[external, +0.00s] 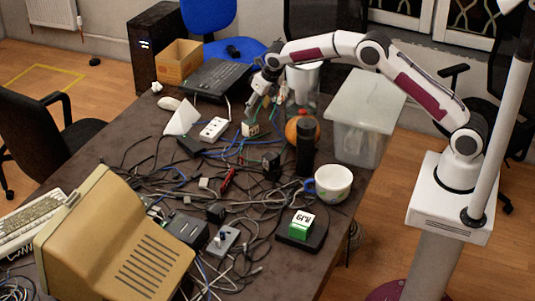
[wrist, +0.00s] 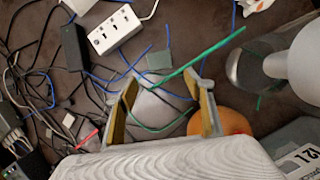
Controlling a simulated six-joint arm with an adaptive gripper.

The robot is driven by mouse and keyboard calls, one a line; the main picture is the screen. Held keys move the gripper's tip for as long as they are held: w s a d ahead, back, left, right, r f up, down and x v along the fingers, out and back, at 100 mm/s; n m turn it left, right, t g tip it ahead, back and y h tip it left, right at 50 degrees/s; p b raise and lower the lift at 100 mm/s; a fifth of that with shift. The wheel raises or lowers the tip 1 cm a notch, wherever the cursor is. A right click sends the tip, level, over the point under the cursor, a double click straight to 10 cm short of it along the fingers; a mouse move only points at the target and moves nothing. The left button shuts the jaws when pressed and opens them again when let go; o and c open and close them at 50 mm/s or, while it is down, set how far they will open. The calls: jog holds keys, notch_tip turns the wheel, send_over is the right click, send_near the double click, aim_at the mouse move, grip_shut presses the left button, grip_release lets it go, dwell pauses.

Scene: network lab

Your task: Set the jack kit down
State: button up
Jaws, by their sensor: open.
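A green box with a white top and dark lettering, which looks like the jack kit (external: 301,225), sits upright on a black pad (external: 290,239) near the table's front right. A green cable runs by the fingers there. I cannot make out the green box in the wrist view.
Tangled cables cover the middle of the table. A beige monitor (external: 115,245) fills the front left. A power strip (external: 213,130) lies left of my gripper.

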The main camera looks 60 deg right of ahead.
jog(key=shift+r, duration=0.1)
jog(key=s+a+r+m+t, duration=0.1)
jog(key=s+a+r+m, duration=0.1)
jog(key=s+r+m, duration=0.8)
jog(key=s+a+r+m, duration=0.2)
jog(key=s+r+m, duration=0.3)
jog(key=s+r, duration=0.85)
jog(key=s+a+f+m+y, duration=0.1)
jog(key=s+m, duration=0.7)
jog(key=s, duration=0.7)
jog(key=s+a+f+m, duration=0.1)
jog(key=s+a+m, duration=0.1)
jog(key=s+m, duration=0.6)
jog(key=shift+s+f+t+y, duration=0.3)
jog(key=shift+s+f+y, duration=0.1)
jog(key=shift+s, duration=3.05)
jog(key=shift+a, duration=0.1)
